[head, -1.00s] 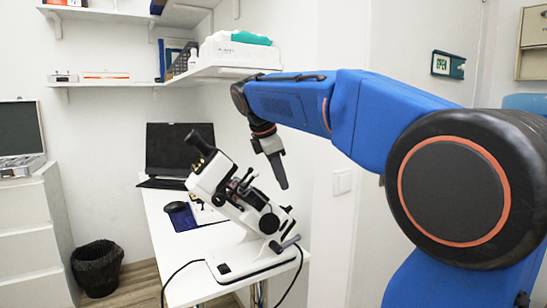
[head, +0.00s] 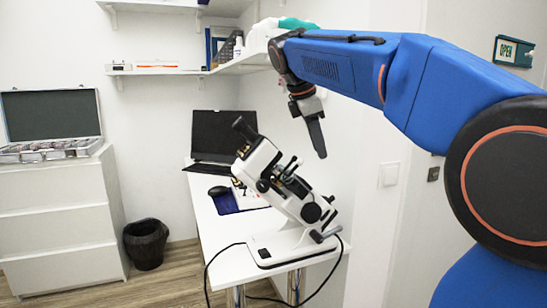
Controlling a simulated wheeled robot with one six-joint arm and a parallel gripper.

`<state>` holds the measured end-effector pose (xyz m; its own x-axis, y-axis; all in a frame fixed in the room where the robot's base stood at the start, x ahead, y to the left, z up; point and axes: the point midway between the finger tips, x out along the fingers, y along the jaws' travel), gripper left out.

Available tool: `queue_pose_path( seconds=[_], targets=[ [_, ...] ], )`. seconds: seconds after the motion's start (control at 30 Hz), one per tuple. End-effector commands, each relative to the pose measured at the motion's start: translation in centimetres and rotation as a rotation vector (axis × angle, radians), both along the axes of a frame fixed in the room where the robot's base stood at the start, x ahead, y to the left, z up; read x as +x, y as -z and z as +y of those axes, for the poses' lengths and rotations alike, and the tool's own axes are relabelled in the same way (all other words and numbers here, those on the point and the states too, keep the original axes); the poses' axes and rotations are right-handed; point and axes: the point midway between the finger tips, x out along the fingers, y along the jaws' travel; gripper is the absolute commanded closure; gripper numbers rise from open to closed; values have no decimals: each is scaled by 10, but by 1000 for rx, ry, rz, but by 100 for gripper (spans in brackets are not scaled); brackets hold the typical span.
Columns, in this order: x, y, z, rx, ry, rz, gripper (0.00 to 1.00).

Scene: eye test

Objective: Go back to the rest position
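My gripper (head: 316,137) hangs pointing down at the end of my blue arm, in the upper middle of the head view. It is in the air above and to the right of the white lens meter (head: 285,195), apart from it. I see the fingers from the side as one dark shape, so whether they are open or shut does not show. Nothing held shows at the fingertips.
The white desk (head: 222,240) bears the instrument, a dark laptop (head: 224,135) and a blue mouse pad (head: 225,203). Shelves (head: 160,71) run above. A drawer cabinet (head: 55,215) with an open case (head: 52,115) and a black bin (head: 146,245) stand left. Floor shows in front.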

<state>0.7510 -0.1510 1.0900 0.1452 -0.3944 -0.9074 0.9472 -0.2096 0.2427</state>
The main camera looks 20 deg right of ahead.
Motion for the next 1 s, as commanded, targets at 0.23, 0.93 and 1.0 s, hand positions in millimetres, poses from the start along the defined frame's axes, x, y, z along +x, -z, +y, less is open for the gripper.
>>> queue_pose_path(
  seconds=[0.23, 0.93, 1.0],
  targets=[
    [-13, 10, 3, 24, 38, -29, 73],
    [-182, 207, 55, 466, 735, -384, 73],
    [-200, 232, 61, 515, 821, -408, 73]
  ],
)
